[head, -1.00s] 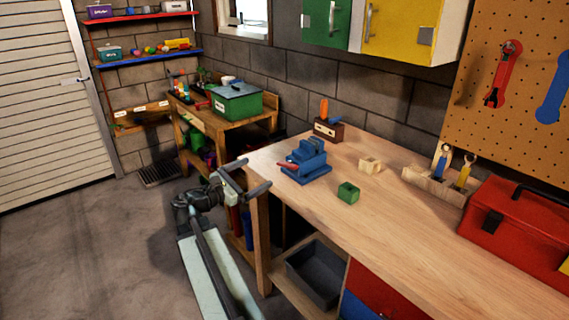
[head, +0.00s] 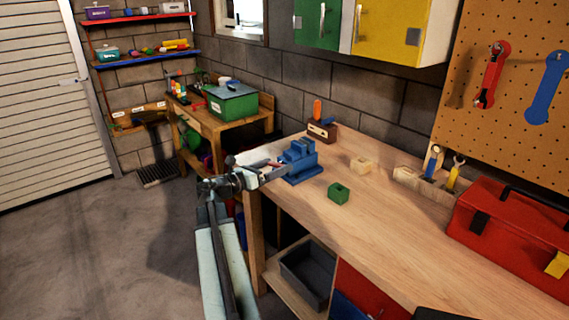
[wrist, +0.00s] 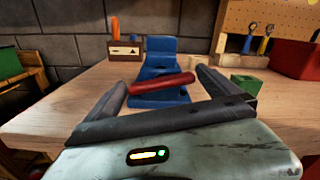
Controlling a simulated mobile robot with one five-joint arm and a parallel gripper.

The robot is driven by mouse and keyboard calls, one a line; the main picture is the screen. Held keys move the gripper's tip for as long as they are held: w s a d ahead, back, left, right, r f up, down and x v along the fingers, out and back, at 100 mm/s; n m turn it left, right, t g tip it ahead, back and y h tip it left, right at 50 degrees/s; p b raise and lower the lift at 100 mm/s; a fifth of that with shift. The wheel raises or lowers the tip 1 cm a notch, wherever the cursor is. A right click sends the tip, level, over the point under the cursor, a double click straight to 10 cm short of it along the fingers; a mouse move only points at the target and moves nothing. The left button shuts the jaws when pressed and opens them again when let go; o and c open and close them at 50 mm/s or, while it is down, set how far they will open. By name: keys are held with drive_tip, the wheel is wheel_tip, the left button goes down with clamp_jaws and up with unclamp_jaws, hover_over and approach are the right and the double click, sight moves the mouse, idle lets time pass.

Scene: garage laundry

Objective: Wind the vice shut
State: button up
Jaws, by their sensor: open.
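The blue vice (head: 299,161) stands near the left end of the wooden workbench. It also shows in the wrist view (wrist: 163,58), straight ahead. Its red handle bar (wrist: 161,84) crosses the vice's near side, slightly tilted, with its right end higher. My gripper (wrist: 166,88) is open, its dark fingers spread to either side of the red handle. In the wrist view the handle appears between the fingertips; I cannot tell whether either finger touches it. In the head view my gripper (head: 277,172) is at the bench's left edge, beside the vice. The gap between the jaws is not clear.
A green block (head: 338,193) and a pale wooden block (head: 360,164) lie right of the vice. A brown box with an orange-handled tool (head: 322,130) stands behind it. A red toolbox (head: 515,228) is at the right. The middle of the bench is clear.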

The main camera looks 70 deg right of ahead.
sight(280, 164)
drive_tip(key=x, duration=0.4)
drive_tip(key=shift+s+d, duration=0.15)
drive_tip(key=shift+d, duration=0.05)
drive_tip(key=c, duration=1.1)
drive_tip(key=shift+m, duration=0.3)
drive_tip(key=m, duration=0.3)
drive_tip(key=shift+m, duration=0.3)
drive_tip(key=shift+a+m, duration=0.1)
drive_tip(key=shift+m, duration=1.4)
drive_tip(key=shift+m, duration=0.3)
